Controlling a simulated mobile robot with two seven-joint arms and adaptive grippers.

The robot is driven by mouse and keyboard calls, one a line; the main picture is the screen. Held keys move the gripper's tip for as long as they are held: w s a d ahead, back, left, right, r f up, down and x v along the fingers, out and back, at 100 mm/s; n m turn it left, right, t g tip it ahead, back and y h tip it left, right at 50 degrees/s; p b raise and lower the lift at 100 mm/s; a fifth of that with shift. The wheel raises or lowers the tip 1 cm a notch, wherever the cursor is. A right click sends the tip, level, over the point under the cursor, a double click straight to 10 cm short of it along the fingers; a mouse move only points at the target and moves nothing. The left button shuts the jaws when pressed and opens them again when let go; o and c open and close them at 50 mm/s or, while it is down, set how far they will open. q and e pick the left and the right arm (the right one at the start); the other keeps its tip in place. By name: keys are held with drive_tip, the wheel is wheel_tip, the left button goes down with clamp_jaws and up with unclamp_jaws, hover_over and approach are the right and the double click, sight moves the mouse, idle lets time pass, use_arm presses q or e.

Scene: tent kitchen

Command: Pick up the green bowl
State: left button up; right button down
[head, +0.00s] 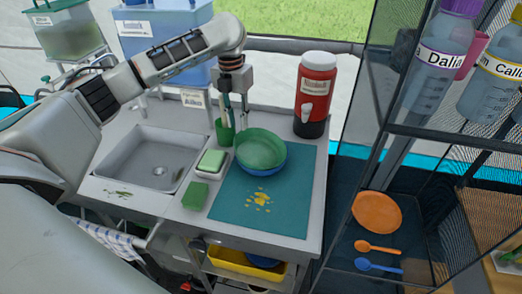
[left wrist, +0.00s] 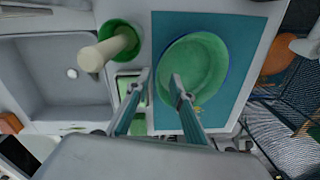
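The green bowl (head: 262,148) sits inside a blue bowl (head: 285,163) at the back of the teal mat (head: 290,205). In the left wrist view the green bowl (left wrist: 205,62) is seen from above, empty, with a thin blue rim around it. My left gripper (head: 236,115) points down above the counter, by the bowl's left back side. In the left wrist view its two fingers (left wrist: 160,78) are apart with nothing between them. One finger overlaps the bowl's left part there; I cannot tell whether it touches. My right gripper is out of view.
A green cup (head: 224,132) stands left of the bowls, close to my left gripper. A red drink cooler (head: 315,90) stands behind right. A soap dish (head: 211,161), green sponge (head: 195,196) and sink (head: 150,158) lie left. Shelves (head: 430,135) rise at right. The mat's front is free except for yellow spots.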

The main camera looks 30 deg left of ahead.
sight(239, 134)
use_arm(q)
drive_tip(key=shift+s+f, duration=0.15)
drive_tip(key=shift+f, duration=0.4)
drive_tip(key=f, duration=0.1)
drive_tip(key=f+b, duration=0.1)
drive_tip(key=f, duration=0.3)
drive_tip(key=shift+w, duration=0.3)
clamp_jaws()
